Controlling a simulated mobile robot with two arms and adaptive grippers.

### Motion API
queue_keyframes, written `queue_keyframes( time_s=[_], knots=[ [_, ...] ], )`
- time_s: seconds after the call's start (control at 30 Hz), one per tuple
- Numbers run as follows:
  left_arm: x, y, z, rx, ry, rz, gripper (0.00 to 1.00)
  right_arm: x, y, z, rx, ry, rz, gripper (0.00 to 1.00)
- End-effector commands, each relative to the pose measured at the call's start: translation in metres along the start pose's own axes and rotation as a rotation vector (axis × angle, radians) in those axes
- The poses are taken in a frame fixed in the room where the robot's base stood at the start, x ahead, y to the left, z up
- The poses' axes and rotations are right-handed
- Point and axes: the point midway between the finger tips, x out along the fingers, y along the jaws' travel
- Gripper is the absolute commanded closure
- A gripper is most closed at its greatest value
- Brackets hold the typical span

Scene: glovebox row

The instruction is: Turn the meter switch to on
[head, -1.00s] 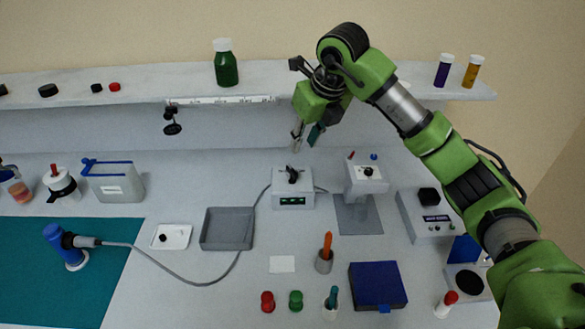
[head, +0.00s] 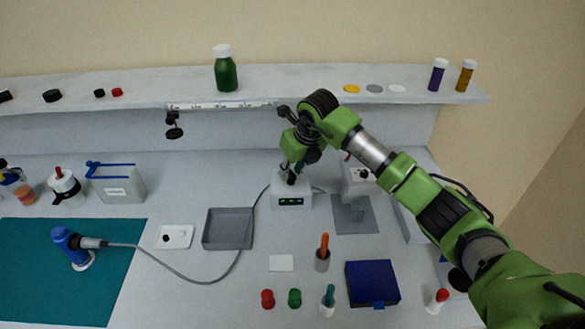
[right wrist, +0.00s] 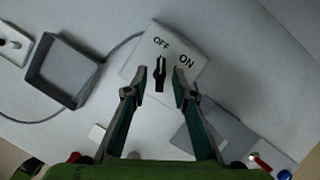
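The meter is a white box (head: 291,199) with a small display on its front, standing mid-table in the head view. In the right wrist view its top (right wrist: 190,45) carries the words OFF and ON. Its black switch knob (right wrist: 160,75) points towards OFF. My right gripper (right wrist: 160,72) is open, with one fingertip on each side of the knob and visible gaps between. In the head view the right gripper (head: 292,174) is just above the meter and partly hides the knob. My left gripper is not in view.
A grey tray (head: 228,229) stands left of the meter, with a cable running beside it. A shelf (head: 300,93) runs behind. A white card (head: 282,263) lies in front.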

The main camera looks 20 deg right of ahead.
Motion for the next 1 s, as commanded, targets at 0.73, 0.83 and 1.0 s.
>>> queue_keyframes(
  time_s=[0.73, 0.83, 1.0],
  knots=[
    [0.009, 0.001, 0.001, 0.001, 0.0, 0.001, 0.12, 0.0, 0.001, 0.001, 0.107, -0.002, -0.047, 1.0],
    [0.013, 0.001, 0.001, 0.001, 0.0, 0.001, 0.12, 0.001, 0.001, 0.0, 0.171, -0.002, -0.073, 1.0],
    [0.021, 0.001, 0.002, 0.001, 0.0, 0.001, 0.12, 0.001, 0.002, 0.001, 0.281, -0.002, -0.119, 1.0]
  ],
)
